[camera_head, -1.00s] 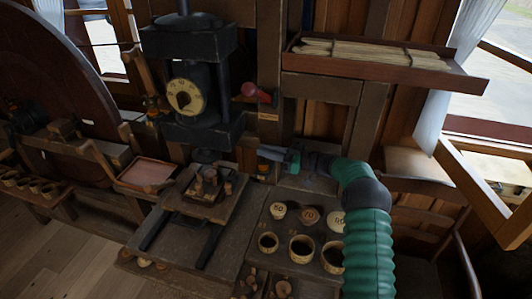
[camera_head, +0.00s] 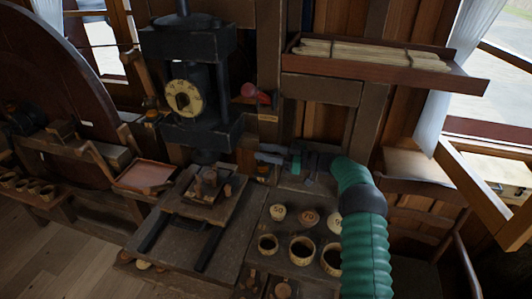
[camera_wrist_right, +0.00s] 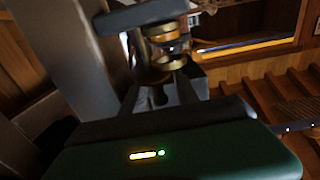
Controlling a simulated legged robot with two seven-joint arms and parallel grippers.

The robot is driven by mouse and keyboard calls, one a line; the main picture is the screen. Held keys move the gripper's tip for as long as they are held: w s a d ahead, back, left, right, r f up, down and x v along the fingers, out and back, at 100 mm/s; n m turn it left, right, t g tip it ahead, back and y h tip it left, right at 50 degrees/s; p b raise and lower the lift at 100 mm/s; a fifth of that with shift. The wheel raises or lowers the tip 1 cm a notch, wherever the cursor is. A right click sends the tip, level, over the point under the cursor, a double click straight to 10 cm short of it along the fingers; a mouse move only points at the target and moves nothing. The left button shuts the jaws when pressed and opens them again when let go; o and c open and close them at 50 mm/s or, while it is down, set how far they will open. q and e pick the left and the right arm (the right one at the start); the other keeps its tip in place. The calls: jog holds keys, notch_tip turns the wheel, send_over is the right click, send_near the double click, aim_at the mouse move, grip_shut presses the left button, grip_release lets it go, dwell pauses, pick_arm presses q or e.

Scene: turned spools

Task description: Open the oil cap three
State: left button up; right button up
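In the right wrist view, a brass-capped oil cup (camera_wrist_right: 163,38) with a glass-like body shows just beyond my fingers, close to a grey post. My right gripper (camera_wrist_right: 163,72) has its two dark fingers apart, one on each side below the cup; I cannot tell whether they touch it. In the head view, my right gripper (camera_head: 266,157) reaches left to the wooden post behind the bench. A small amber and brass fitting (camera_head: 263,171) shows just under its fingertips. No number is readable on the caps. My left gripper is out of view.
The black press (camera_head: 188,45) with a round dial (camera_head: 184,98) stands left of my gripper. A red-knobbed lever (camera_head: 249,91) is above it. Round cups and numbered lids (camera_head: 309,218) sit on the bench below. A tray of sticks (camera_head: 380,76) hangs upper right.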

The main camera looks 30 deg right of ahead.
jog(key=shift+s, duration=0.1)
jog(key=b+v, duration=0.2)
jog(key=v, duration=0.9)
jog(key=shift+s+d, duration=0.25)
jog(key=shift+d, duration=0.15)
jog(key=shift+f, duration=0.1)
